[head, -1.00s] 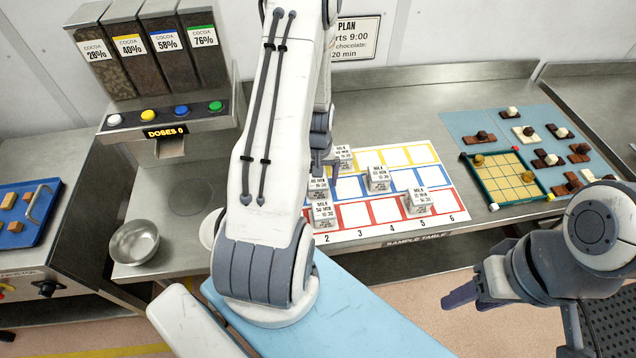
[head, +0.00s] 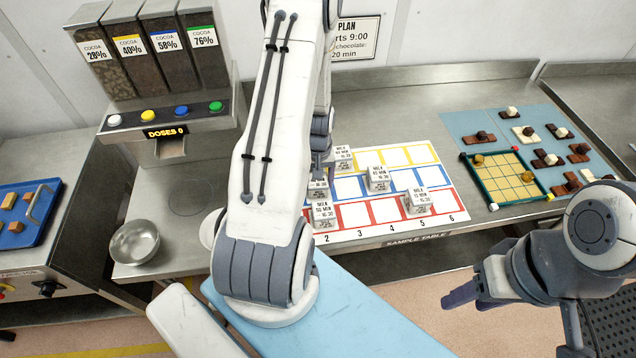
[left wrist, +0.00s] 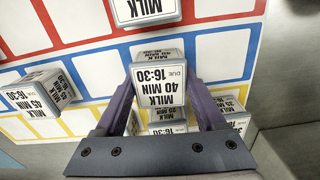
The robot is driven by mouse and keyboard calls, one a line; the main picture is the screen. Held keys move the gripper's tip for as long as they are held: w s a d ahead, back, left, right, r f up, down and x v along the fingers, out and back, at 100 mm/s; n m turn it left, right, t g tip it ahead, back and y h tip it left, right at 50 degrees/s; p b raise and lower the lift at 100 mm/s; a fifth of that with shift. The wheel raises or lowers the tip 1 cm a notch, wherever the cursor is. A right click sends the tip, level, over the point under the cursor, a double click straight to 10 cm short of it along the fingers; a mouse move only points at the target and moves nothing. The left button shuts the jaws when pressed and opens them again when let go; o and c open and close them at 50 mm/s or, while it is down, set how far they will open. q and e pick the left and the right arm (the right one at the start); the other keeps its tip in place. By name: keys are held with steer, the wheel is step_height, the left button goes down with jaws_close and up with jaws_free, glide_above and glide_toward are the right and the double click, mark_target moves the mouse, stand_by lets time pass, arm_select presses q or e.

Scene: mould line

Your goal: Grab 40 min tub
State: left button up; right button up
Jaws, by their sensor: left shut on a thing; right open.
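The 40 min tub (left wrist: 157,82) is a small white tub with a MILK 40 MIN, DUE 16:30 label. In the left wrist view it is between the two purple fingers of my left gripper (left wrist: 162,90), which is shut on it. In the head view my left gripper (head: 320,165) is low over the sample table, partly behind my own arm. The tub there (head: 318,190) is partly covered, its label hard to read. I cannot tell whether it is lifted. My right gripper (head: 474,298) is open and empty in front of the table.
Other labelled tubs stand close by: a 45 min tub (left wrist: 40,92), a 35 min tub (left wrist: 237,112) and one towards the front edge (head: 324,214). A green-rimmed tray (head: 505,177) is to the right. A metal bowl (head: 135,242) is at left.

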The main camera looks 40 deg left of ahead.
arm_select(q)
steer(key=r+b, duration=0.1)
steer(key=r, duration=0.1)
steer(key=r+b, duration=0.1)
steer(key=r, duration=0.1)
steer(key=shift+w+d, duration=0.1)
steer(key=shift+d, duration=0.3)
steer(key=d+r+b, duration=0.2)
steer(key=d+r, duration=0.4)
steer(key=d, duration=0.4)
step_height(320, 180, up, 8)
steer(key=p, duration=0.6)
steer(key=shift+w+d+f, duration=0.15)
steer(key=shift+w+d, duration=0.25)
steer(key=shift+w, duration=0.05)
steer(key=shift+f, duration=0.1)
